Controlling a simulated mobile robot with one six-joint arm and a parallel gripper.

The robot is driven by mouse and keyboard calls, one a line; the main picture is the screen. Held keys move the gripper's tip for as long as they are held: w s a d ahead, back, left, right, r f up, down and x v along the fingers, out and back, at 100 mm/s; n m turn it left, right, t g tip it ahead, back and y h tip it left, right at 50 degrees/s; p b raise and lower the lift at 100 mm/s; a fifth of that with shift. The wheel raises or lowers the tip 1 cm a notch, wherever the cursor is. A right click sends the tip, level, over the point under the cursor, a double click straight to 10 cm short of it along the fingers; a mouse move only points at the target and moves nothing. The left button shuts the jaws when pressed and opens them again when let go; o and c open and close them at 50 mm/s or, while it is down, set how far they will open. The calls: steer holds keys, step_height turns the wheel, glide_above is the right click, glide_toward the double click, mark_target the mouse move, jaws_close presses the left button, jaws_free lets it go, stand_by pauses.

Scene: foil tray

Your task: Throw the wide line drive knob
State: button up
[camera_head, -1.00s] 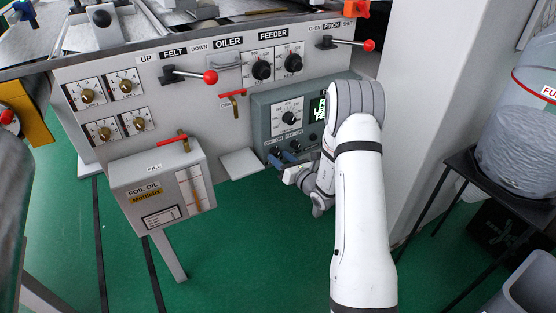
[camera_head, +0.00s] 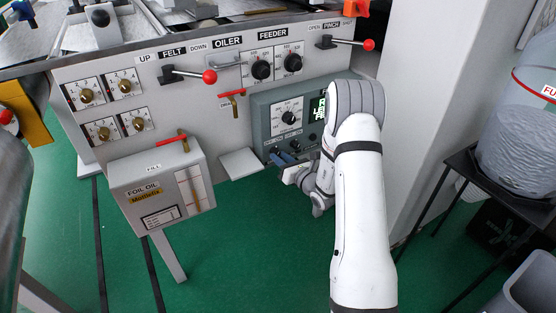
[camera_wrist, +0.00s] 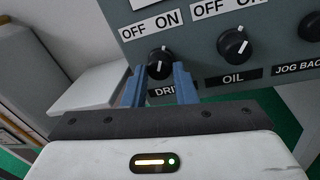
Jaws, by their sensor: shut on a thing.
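The drive knob (camera_wrist: 160,62) is a round black knob with a white pointer line, under OFF and ON labels in the wrist view. Its line points roughly up between the two labels. Its name label is partly hidden by a finger. My gripper (camera_wrist: 172,76) has blue fingers, one on each side of the knob, and is shut on it. In the head view my gripper (camera_head: 284,156) reaches the lower left of the grey control box (camera_head: 262,112), and the knob is hidden there.
The similar oil knob (camera_wrist: 234,44) sits just right of the drive knob, with the jog back control (camera_wrist: 309,26) further right. A pale shelf (camera_head: 241,163) juts out left of the control box. The foil oil box (camera_head: 160,185) stands further left.

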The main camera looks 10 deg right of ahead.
steer(key=n+b, duration=0.5)
steer(key=b, duration=0.1)
steer(key=n+g+h+b, duration=0.1)
steer(key=n+b, duration=0.4)
steer(key=n, duration=0.1)
steer(key=shift+s+a+r+b, duration=0.1)
steer(key=shift+a+b, duration=0.1)
steer(key=shift+b, duration=0.2)
steer(key=shift+h, duration=0.3)
steer(key=o, duration=1)
steer(key=shift+r, duration=0.15)
steer(key=shift+d, duration=0.1)
steer(key=f+p+v, duration=0.1)
steer(key=v, duration=0.6)
steer(key=shift+s+r, duration=0.35)
steer(key=shift+r, duration=0.1)
